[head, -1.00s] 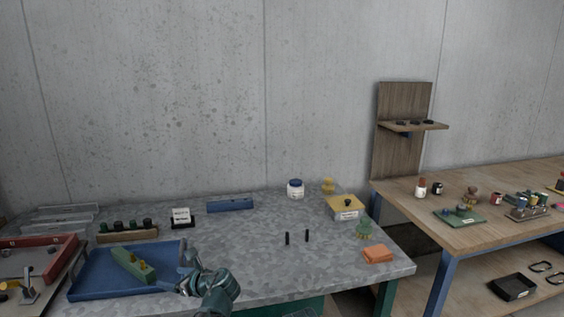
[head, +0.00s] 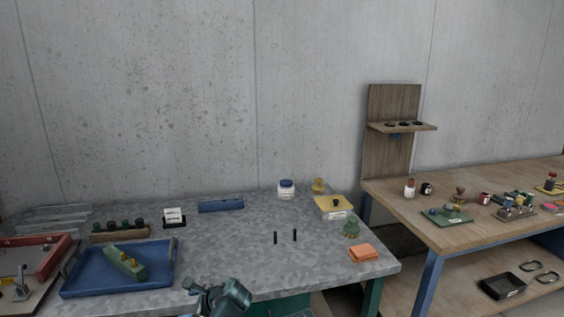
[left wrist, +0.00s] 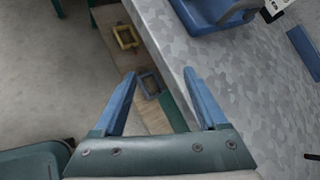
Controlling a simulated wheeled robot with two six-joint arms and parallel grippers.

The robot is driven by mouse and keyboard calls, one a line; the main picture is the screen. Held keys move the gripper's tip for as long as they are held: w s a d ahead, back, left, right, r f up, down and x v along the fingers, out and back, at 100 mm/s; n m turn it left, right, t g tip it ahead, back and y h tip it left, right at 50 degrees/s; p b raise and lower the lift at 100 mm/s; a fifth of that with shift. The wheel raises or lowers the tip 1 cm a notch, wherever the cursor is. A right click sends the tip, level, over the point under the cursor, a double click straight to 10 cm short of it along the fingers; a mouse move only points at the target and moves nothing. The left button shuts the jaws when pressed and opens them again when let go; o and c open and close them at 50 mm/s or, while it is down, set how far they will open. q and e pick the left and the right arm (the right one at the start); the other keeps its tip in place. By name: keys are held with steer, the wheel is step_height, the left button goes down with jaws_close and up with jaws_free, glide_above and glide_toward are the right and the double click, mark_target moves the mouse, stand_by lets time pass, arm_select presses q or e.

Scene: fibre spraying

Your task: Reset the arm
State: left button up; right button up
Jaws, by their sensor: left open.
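My left gripper (left wrist: 160,98) is open and empty in the left wrist view, its two blue fingers spread apart over the front edge of the grey table. In the head view my left arm shows at the bottom middle, by the table's front edge, with the fingers partly cut off. The tray's corner also shows in the left wrist view (left wrist: 205,14). My right gripper is not in either view.
The grey table (head: 215,250) bears two small black pegs, an orange cloth (head: 363,253), a yellow-lidded box (head: 333,207) and a white jar (head: 286,190). Its middle is mostly clear. A wooden table (head: 470,235) with several small items stands to the right.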

arm_select(q)
steer(key=s+d+f+n+g+h+p, duration=0.1)
steer(key=s+d+f+n+g+h, duration=0.1)
steer(key=s+d+n, duration=0.5)
steer(key=s+d+f+n+g+h+p, duration=0.1)
steer(key=s+d+f+n+g+h, duration=0.2)
steer(key=s+d, duration=0.7)
steer(key=d+n+h, duration=0.2)
steer(key=n, duration=0.2)
steer(key=shift+s+d+f+g+h, duration=0.3)
steer(key=shift+s+d+f+h, duration=0.1)
